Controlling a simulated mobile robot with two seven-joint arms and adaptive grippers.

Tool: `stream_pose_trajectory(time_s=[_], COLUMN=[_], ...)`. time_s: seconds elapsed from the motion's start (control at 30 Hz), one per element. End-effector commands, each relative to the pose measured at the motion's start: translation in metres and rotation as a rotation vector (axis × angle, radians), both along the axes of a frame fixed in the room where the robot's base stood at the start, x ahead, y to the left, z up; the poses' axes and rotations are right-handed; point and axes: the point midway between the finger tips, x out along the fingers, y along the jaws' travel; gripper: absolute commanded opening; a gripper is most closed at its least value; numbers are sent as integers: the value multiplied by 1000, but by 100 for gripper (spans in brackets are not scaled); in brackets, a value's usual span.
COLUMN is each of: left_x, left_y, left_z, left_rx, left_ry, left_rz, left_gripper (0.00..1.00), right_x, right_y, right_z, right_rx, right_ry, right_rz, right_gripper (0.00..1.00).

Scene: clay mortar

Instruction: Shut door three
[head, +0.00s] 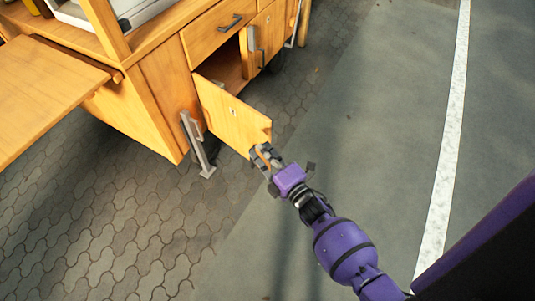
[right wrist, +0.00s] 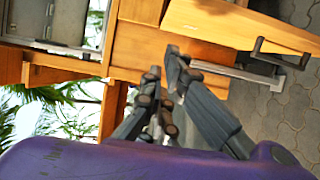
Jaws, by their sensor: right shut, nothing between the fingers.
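A wooden cabinet door (head: 225,108) on the cart stands swung open, with its free edge out over the paving. The dark opening (head: 226,72) of its compartment shows behind it. I see no number on it. My right gripper (head: 263,155) is shut and empty at the door's lower outer corner; I cannot tell whether it touches. In the right wrist view its fingers (right wrist: 164,80) are together, and a wooden panel (right wrist: 235,25) with a dark handle (right wrist: 281,53) lies beyond them. My left gripper is out of view.
The wooden cart (head: 166,88) has a drawer (head: 215,32), another door (head: 263,40) with a grey handle, and a fold-out board (head: 45,92) at left. A metal leg (head: 197,145) stands beside the open door. The pavement right of my arm is clear.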

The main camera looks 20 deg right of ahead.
Motion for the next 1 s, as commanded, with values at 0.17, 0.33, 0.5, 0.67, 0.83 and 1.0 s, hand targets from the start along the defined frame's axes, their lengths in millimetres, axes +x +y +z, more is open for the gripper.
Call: stream_pose_trajectory(time_s=[0.17,0.33,0.5,0.67,0.83,1.0], left_x=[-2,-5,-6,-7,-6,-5], left_y=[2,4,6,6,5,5], left_z=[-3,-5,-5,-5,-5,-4], left_rx=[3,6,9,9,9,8], left_ry=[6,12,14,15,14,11], left_rz=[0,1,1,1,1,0], left_gripper=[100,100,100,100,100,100], right_x=[41,64,73,75,76,75], right_y=[10,0,-16,-22,-23,-23], right_z=[1,0,0,0,0,0], right_rx=[1,-5,0,1,2,2], right_ry=[-1,2,1,1,1,1], right_rz=[0,-2,-1,-1,-1,-1], right_gripper=[0,0,0,0,0,0])
